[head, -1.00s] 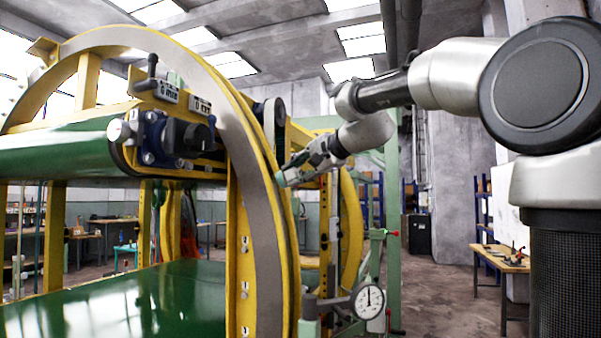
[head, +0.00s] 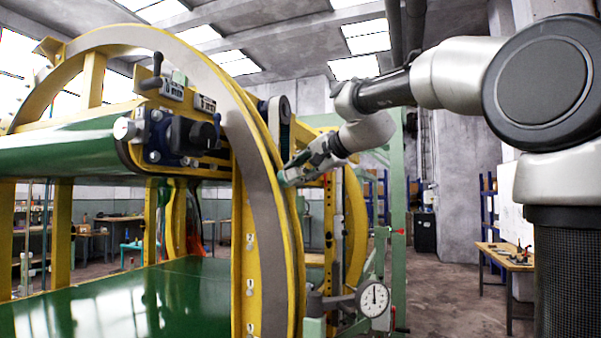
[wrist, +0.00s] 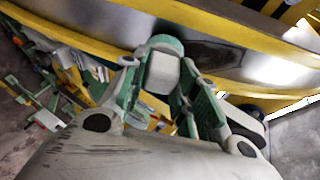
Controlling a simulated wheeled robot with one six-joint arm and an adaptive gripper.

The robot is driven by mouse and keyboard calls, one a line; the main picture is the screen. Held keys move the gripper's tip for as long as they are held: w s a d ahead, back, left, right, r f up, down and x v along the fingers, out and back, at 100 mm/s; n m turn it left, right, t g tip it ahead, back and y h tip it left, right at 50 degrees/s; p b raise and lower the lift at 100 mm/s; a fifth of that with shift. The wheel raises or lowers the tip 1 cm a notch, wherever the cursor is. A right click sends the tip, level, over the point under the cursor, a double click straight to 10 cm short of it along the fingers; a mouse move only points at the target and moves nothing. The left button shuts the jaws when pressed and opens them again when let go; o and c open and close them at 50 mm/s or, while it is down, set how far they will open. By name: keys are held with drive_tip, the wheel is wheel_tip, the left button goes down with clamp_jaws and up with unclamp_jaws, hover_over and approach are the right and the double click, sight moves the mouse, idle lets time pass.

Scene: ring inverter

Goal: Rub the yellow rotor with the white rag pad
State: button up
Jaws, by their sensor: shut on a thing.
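The yellow rotor (head: 262,142) is a large upright ring with a grey band on its face, at the left and centre of the head view. Its yellow rim and grey band cross the top of the wrist view (wrist: 110,42). My gripper (head: 289,176) is at the ring's outer right side in the head view. In the wrist view its green-lined fingers are shut on the pale rag pad (wrist: 163,74), which has a green rounded end. That end is at the rotor's lower yellow edge; I cannot tell if it touches. The pad's far face is hidden.
A dial gauge (head: 373,299) on a bracket stands below my gripper, beside a green post (head: 398,220). Green belts (head: 120,300) run through the ring. A wooden workbench (head: 505,257) stands at the right. The floor (head: 440,290) between is clear.

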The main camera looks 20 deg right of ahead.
sight(290, 169)
drive_tip(key=shift+w+a+f, duration=0.2)
drive_tip(key=shift+w+a, duration=0.1)
drive_tip(key=shift+a, duration=0.15)
